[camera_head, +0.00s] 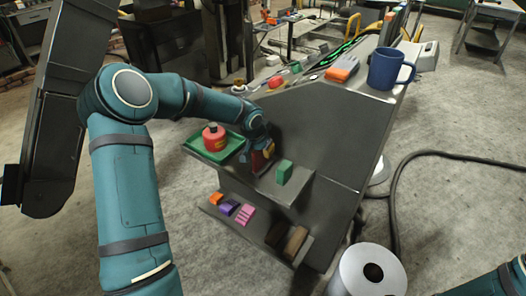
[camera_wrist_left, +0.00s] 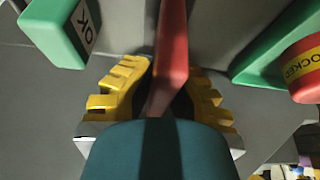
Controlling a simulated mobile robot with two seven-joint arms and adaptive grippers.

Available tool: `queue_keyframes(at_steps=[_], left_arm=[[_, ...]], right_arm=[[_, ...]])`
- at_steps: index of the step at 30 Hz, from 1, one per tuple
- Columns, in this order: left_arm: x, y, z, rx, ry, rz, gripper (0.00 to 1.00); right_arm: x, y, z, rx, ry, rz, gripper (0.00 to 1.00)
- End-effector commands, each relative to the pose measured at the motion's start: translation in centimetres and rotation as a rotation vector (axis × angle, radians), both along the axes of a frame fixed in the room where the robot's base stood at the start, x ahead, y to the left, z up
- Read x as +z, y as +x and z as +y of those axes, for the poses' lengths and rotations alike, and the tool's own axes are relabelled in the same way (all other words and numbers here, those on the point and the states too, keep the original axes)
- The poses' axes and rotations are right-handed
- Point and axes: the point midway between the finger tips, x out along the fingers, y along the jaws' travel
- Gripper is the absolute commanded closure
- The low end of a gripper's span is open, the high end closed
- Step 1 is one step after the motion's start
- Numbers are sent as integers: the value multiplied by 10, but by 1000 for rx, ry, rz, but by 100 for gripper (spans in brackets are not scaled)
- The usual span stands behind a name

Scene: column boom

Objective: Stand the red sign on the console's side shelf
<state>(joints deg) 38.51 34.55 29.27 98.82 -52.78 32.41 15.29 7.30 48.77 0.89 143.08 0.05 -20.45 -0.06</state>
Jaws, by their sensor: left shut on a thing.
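My left gripper (camera_head: 262,157) is at the console's side shelf (camera_head: 298,187), between a green block and a green tray. Its yellow fingers, seen in the left wrist view (camera_wrist_left: 165,95), are shut on the thin red sign (camera_wrist_left: 173,45). In the head view the gripper hides most of the sign, and I cannot tell whether its lower edge touches the shelf. The green block (camera_head: 284,172) stands on the shelf to the right; it carries an OK label in the wrist view (camera_wrist_left: 60,30). My right gripper is not in view.
A green tray (camera_head: 195,146) holds a red canister (camera_head: 214,139) with a yellow band, left of my gripper. A lower shelf (camera_head: 262,241) carries small coloured blocks and brown rolls. A blue mug (camera_head: 385,70) stands on the console top. A white roll (camera_head: 366,277) stands at the bottom.

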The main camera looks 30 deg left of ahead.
Motion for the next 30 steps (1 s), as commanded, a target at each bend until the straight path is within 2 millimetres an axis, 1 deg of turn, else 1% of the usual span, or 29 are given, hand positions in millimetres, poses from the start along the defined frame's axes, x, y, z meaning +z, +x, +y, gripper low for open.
queue_keyframes(at_steps=[4, 8, 9, 10, 19, 22, 26, 30], left_arm=[[1, 0, 0, 0, 0, -1, 100], [-2, 0, 0, -1, 1, -1, 100], [-1, 0, 0, -1, 0, 0, 71], [-1, 0, 0, -1, 0, 0, 66], [-1, 0, 0, 0, 0, 0, 66], [4, 0, 0, 0, 1, 0, 66], [22, -7, 1, 0, 3, -2, 66], [50, -18, 2, 2, 4, -2, 66]], right_arm=[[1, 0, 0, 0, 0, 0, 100], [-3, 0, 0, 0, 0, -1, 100], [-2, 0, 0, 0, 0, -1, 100], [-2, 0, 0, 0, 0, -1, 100], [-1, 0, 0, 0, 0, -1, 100], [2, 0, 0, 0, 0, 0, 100], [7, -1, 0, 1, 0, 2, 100], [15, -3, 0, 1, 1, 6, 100]])
